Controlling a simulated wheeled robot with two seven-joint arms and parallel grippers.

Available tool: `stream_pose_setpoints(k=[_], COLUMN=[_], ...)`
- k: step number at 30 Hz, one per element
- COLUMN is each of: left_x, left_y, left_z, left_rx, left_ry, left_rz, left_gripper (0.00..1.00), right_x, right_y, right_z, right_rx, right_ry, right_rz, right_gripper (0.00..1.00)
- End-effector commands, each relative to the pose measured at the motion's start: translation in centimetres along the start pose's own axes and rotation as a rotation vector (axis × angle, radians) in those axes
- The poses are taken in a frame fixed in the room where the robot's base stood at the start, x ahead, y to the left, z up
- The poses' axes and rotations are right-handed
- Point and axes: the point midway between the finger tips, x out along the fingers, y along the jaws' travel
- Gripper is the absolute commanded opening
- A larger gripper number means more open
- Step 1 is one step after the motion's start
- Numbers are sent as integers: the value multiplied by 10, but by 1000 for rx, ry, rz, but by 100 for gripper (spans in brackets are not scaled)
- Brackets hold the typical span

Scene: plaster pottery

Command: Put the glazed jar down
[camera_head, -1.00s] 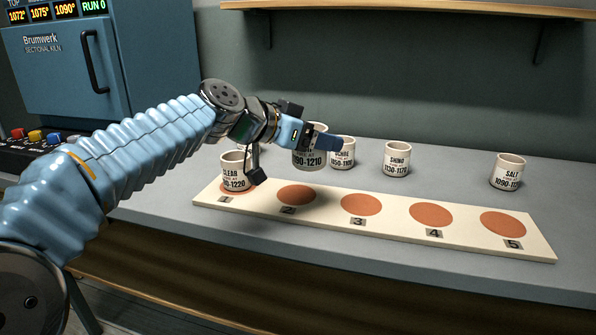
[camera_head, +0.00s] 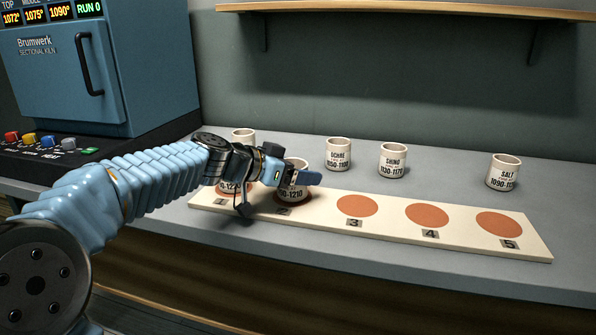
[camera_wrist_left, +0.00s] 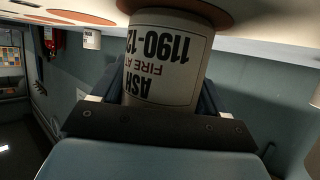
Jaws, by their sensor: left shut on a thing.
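Another jar (camera_head: 229,188) stands on spot 1, mostly hidden behind my left wrist. My right gripper is not in view.
Spots 3 (camera_head: 357,206), 4 (camera_head: 427,215) and 5 (camera_head: 499,224) are empty. Behind the board stand the ochre jar (camera_head: 339,152), the shino jar (camera_head: 393,160), the salt jar (camera_head: 503,172) and a partly hidden jar (camera_head: 243,135). A blue kiln (camera_head: 105,75) is at the left.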

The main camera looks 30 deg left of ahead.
Motion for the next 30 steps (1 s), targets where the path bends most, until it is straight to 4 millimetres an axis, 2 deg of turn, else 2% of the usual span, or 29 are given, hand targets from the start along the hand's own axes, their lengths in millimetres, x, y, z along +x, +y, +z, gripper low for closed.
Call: stream_pose_setpoints(k=[3, 4, 9, 16, 20, 23, 30], left_x=[1, 1, 1, 1, -2, -18, -75], left_y=[0, 0, 0, 0, 0, 0, 0], left_z=[3, 3, 2, 2, -4, 0, 0], left_rx=[1, 1, 0, 0, -1, 3, 3], left_ry=[1, 0, 0, 0, 0, 1, 2], left_rz=[0, 0, 0, 0, 0, -3, -4], left_gripper=[38, 76, 98, 98, 98, 98, 98], right_x=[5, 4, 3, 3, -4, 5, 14], right_y=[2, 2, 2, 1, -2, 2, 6], right_z=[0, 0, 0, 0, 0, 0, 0], right_rx=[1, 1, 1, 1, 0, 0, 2], right_ry=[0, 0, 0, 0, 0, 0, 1], right_rz=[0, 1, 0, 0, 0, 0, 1], right_gripper=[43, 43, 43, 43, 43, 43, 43])
